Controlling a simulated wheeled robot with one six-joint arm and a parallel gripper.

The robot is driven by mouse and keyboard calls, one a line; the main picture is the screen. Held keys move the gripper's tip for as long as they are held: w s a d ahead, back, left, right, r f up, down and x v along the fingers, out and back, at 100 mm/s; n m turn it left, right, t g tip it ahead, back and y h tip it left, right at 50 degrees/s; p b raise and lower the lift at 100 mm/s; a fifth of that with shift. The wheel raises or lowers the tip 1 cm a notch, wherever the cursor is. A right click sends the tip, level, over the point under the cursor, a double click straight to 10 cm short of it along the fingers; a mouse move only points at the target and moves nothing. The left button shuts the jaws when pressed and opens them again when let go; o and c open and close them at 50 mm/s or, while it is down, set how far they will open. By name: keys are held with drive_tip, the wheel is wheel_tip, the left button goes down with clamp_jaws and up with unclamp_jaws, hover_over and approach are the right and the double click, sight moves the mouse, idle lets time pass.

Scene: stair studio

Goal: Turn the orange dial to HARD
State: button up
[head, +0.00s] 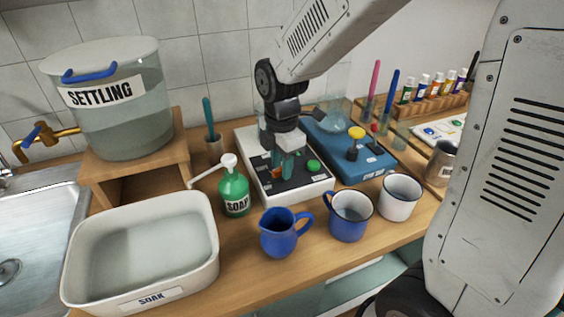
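A white box (248,172) with a dark top panel stands on the wooden counter at the middle of the head view. A small patch of orange (277,173), seemingly the orange dial, shows low beside my fingers. My gripper (287,172) points down over the panel with its teal fingertips at the dial. The fingers hide most of the dial, so its pointer and the HARD mark cannot be read. I cannot tell whether the fingers touch or grip it. A green button (313,166) is on the same panel, right of my fingers.
A blue device (372,172) with a yellow knob stands close on the right. A green soap bottle (234,193), blue jug (279,238), blue mug (347,226) and white mug (399,205) stand in front. A SOAK basin (200,262) fills the left front.

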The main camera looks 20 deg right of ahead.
clamp_jaws()
drive_tip(key=shift+m, duration=0.4)
drive_tip(key=m, duration=0.5)
drive_tip(key=shift+s+m, duration=0.1)
drive_tip(key=shift+m, duration=0.3)
drive_tip(key=m, duration=0.7)
drive_tip(key=shift+s+a+r, duration=0.1)
drive_tip(key=m, duration=0.7)
drive_tip(key=shift+a+m, duration=0.15)
drive_tip(key=shift+m, duration=0.15)
drive_tip(key=m, duration=0.6)
drive_tip(key=shift+a+m, duration=0.1)
drive_tip(key=shift+m, duration=0.2)
